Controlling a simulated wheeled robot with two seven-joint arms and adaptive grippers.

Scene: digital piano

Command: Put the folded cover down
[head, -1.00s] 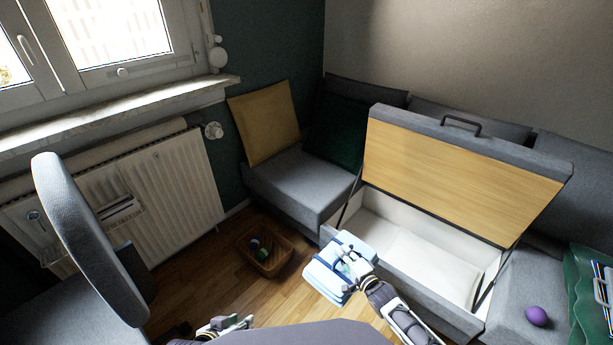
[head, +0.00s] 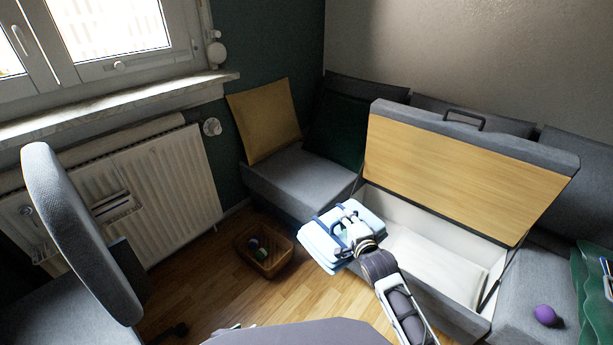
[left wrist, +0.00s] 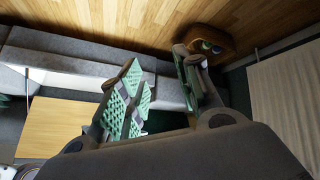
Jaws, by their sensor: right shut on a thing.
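The folded cover (head: 327,246) is a light blue, layered bundle in the head view. My right gripper (head: 347,222) is shut on it and holds it up by the front left corner of the open sofa storage box (head: 405,247). The gripper hides part of the cover, and I cannot tell whether the cover touches the box edge. A pale folded item (head: 432,262) lies inside the box. My left gripper (left wrist: 160,62) is open and empty in the left wrist view, its green-padded fingers apart. Only a sliver of it shows at the head view's bottom edge.
The raised lid (head: 465,175) stands open behind the box. A wicker basket (head: 264,249) with small balls is on the floor to the left. Floor between basket and box is clear.

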